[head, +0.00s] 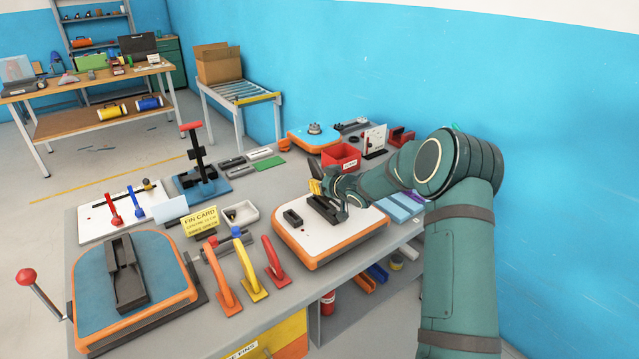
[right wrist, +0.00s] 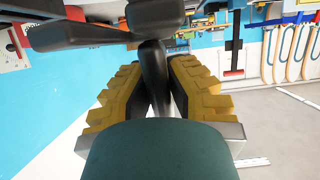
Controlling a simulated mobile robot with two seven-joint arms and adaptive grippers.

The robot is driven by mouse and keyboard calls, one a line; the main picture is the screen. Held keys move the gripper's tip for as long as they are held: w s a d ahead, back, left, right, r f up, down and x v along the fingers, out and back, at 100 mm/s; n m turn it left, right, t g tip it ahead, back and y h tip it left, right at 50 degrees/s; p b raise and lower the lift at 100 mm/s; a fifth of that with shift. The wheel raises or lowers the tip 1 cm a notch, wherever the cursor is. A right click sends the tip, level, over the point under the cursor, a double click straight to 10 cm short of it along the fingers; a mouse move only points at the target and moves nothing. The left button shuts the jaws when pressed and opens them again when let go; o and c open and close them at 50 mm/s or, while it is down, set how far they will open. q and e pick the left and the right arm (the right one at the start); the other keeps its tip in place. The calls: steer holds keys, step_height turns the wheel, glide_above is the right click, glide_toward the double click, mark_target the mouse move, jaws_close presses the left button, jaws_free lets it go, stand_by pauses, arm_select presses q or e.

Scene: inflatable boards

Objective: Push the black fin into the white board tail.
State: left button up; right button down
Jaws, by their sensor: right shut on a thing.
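The white board tail (head: 345,236), with an orange edge, lies flat on the grey bench at centre. A small black block (head: 292,217) and a longer black fitting (head: 324,210) sit on its top. My right gripper (head: 317,187) is over the far side of the board, beside the longer fitting. Its yellow ridged fingers are shut on the black fin (right wrist: 155,72), which shows between them in the right wrist view. The gripper and arm hide part of the fin in the head view. I cannot tell whether the fin touches the board. My left gripper is not in view.
A blue board (head: 165,267) with a black fitting lies at the left. Red, orange and yellow handles (head: 247,270) stand between the boards. A red bin (head: 342,157) and an orange-edged blue board (head: 309,138) are behind. The blue wall is close at the right.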

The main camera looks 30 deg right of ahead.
steer(key=shift+p, duration=0.35)
stand_by(0.7)
steer(key=shift+f+b, duration=1)
steer(key=shift+f, duration=0.55)
steer(key=c, duration=1)
jaws_free()
steer(key=shift+c, duration=0.2)
steer(key=v, duration=1.2)
steer(key=shift+s+f, duration=0.1)
